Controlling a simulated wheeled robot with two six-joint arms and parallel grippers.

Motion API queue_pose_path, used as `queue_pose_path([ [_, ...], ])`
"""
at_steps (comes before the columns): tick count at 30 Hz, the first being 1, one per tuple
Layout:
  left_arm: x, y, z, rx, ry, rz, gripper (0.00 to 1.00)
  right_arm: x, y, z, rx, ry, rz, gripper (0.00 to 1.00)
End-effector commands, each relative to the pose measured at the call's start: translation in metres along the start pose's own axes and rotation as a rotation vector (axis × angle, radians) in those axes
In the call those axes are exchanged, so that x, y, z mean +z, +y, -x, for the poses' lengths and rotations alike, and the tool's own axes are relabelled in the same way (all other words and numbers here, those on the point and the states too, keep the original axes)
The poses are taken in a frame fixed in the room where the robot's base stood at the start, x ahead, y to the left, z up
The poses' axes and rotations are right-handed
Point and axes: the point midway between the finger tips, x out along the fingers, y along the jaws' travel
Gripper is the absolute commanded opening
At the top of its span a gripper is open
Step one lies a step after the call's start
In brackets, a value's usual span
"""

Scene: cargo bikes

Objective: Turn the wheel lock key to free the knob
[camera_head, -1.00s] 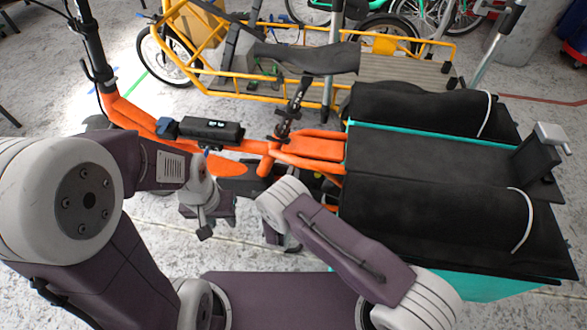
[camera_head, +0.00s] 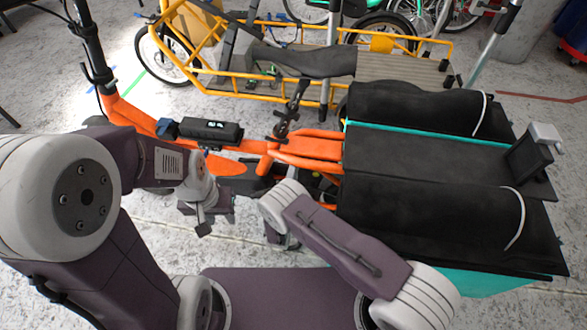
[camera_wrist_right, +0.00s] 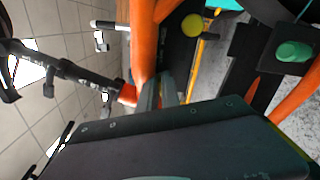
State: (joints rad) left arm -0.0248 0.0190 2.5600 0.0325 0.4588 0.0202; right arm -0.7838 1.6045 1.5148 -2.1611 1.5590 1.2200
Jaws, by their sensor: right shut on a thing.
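The orange cargo bike (camera_head: 235,145) stands in front of me, with its frame running to a black and teal cargo box. My right gripper (camera_head: 283,238) is low beside the frame, partly behind its own arm. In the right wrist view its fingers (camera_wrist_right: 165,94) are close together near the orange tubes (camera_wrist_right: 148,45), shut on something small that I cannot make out. A green knob-like part (camera_wrist_right: 293,52) and a yellow round part (camera_wrist_right: 192,25) show farther right. I cannot pick out the lock key for certain. My left gripper (camera_head: 207,220) hangs apart, left of the right one; its jaw opening is unclear.
The cargo box (camera_head: 430,160) with black padding takes up the right side. A black battery-like unit (camera_head: 210,131) sits on the frame. A yellow cargo bike (camera_head: 290,85) stands behind. Bare floor (camera_head: 40,80) shows at the upper left.

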Motion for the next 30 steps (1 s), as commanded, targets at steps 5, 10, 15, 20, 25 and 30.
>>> queue_pose_path([
  [5,-0.0004,0.0001,0.004,0.0,0.0,0.0,0.36,-0.0001,-0.0014,0.0006,-0.003,0.002,-0.131,0.0],
  [10,-0.0006,0.0001,0.0061,0.0,0.0,0.0,0.36,-0.0004,-0.0024,0.0007,-0.003,0.002,-0.231,0.0],
  [15,-0.0008,0.0002,0.0074,0.0,0.0,0.0,0.36,-0.0006,-0.003,0.0007,-0.003,0.002,-0.298,0.0],
  [20,-0.0008,0.0002,0.008,0.0,0.0,0.0,0.36,-0.0008,-0.0034,0.0008,-0.003,0.002,-0.332,0.0],
  [25,-0.0008,0.0002,0.0081,0.0,0.0,0.0,0.36,-0.0009,-0.0037,0.0008,-0.003,0.002,-0.346,0.0],
  [30,-0.0008,0.0002,0.0081,0.0,0.0,0.0,0.36,-0.001,-0.0038,0.0008,-0.004,0.002,-0.347,0.0],
])
